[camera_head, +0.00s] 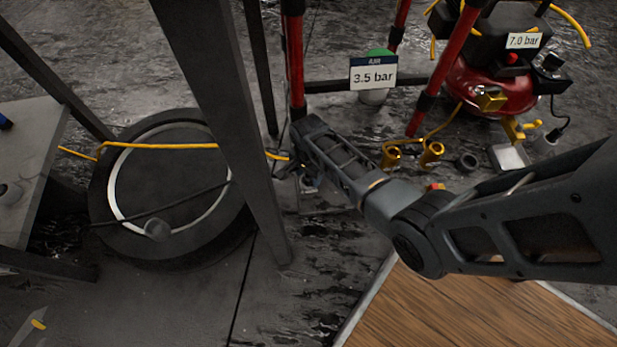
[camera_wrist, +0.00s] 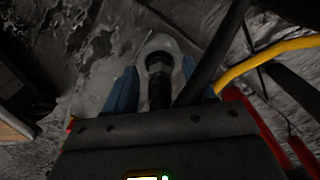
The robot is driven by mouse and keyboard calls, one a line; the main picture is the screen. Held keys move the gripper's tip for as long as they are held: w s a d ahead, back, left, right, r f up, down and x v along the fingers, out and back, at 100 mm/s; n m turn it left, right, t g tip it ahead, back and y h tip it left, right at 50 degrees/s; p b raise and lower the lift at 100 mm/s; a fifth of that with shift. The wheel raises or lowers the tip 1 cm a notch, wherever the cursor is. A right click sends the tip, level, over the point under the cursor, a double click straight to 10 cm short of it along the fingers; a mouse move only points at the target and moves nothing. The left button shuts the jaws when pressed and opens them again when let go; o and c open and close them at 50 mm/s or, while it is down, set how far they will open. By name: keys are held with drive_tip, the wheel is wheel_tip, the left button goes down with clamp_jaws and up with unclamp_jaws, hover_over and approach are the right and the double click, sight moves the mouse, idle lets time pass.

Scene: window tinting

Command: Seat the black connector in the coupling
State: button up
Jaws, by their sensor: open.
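My gripper (camera_head: 292,158) is at the left end of my arm in the head view, beside a dark grey post. In the wrist view its blue fingers (camera_wrist: 157,76) stand apart, open, on either side of a black cylindrical part that looks like the black connector (camera_wrist: 159,92). The black part's far end lies at a pale rounded ring, which may be the coupling (camera_wrist: 160,42). I cannot tell how deep the black part sits in it. In the head view my gripper hides both.
A yellow hose (camera_head: 160,146) runs over a large black round thing (camera_head: 118,205) to the gripper. Dark posts (camera_head: 215,90) and red legs (camera_head: 440,70) stand close by. A "3.5 bar" sign (camera_head: 373,75) and red compressor (camera_head: 490,90) are behind. A wooden board (camera_head: 460,310) lies in front.

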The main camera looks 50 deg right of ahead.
drive_tip(key=shift+c, duration=0.3)
clamp_jaws()
drive_tip(key=shift+r, duration=0.1)
